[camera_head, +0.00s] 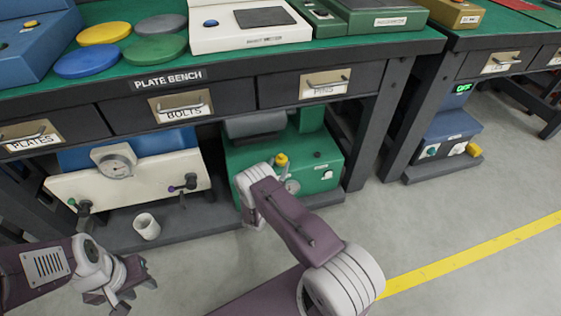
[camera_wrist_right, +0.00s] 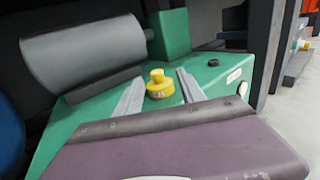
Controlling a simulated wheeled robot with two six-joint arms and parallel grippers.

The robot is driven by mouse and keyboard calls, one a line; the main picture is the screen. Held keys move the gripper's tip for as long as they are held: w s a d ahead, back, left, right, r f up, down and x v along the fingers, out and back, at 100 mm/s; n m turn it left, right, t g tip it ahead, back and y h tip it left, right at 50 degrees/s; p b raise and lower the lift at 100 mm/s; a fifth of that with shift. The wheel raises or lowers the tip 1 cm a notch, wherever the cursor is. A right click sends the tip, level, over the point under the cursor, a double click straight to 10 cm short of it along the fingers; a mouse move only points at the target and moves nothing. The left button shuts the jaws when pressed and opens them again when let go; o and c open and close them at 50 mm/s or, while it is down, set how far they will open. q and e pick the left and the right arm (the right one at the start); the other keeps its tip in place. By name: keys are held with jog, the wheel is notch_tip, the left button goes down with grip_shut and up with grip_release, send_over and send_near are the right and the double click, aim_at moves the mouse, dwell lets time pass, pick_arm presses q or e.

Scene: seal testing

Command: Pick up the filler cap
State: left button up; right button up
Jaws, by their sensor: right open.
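The yellow filler cap (camera_head: 281,160) sits on top of the green machine (camera_head: 315,165) on the shelf under the bench. In the right wrist view the cap (camera_wrist_right: 159,84) is upright between the grey fingers of my right gripper (camera_wrist_right: 158,78). The gripper is open, with a finger on each side of the cap and a visible gap to each. My left gripper (camera_head: 122,285) is open and empty at the lower left, above the floor.
A white cup (camera_head: 146,227) and a cream gauge unit (camera_head: 130,183) are to the left. The bench drawers (camera_head: 180,106) overhang the machine.

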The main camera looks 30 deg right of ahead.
aim_at(280, 158)
jog(key=shift+w+d, duration=0.2)
jog(key=b+x, duration=0.4)
jog(key=shift+w+d+f, duration=0.1)
jog(key=shift+w+f, duration=0.05)
jog(key=shift+w, duration=0.3)
jog(key=shift+w+d, duration=0.15)
jog(key=shift+r, duration=0.2)
grip_shut()
